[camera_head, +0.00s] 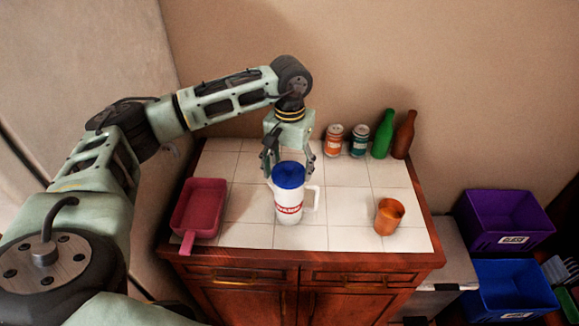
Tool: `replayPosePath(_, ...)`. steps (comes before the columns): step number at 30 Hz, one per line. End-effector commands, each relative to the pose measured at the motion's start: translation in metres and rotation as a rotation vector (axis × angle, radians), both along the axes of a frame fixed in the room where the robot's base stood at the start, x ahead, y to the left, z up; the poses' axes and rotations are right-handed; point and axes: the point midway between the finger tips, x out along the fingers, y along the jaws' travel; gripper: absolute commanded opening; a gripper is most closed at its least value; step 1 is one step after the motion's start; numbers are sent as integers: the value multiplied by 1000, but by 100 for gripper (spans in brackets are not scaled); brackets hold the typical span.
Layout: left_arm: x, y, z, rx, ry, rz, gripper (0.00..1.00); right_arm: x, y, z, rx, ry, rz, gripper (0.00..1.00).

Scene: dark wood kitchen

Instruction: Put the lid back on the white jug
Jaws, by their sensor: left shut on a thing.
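The white jug (290,208) stands upright on the white tiled counter, with red lettering on its front and a handle on its right side. Its blue lid (288,174) is at the jug's mouth, and I cannot tell whether it rests fully on the rim. My left gripper (289,168) reaches down from above and behind, one finger on each side of the lid, and is shut on it. The lid partly hides the fingertips. My right gripper is not in view.
A pink pan (200,207) lies left of the jug, and an orange cup (389,216) stands to the right. Two cans (334,140), a green bottle (383,135) and a brown bottle (404,134) stand at the back right. Purple (503,218) and blue (509,286) bins are beyond the counter's right edge.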

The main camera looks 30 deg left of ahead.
Motion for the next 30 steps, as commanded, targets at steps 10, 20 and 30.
replayPosePath(10, 0, 0, 1, 0, -1, 0, 48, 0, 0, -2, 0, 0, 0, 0)
replayPosePath(20, 0, 0, 0, 0, -1, 0, 48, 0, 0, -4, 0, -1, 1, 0)
replayPosePath(30, 0, 0, 1, 0, -1, 0, 48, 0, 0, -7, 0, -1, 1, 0)
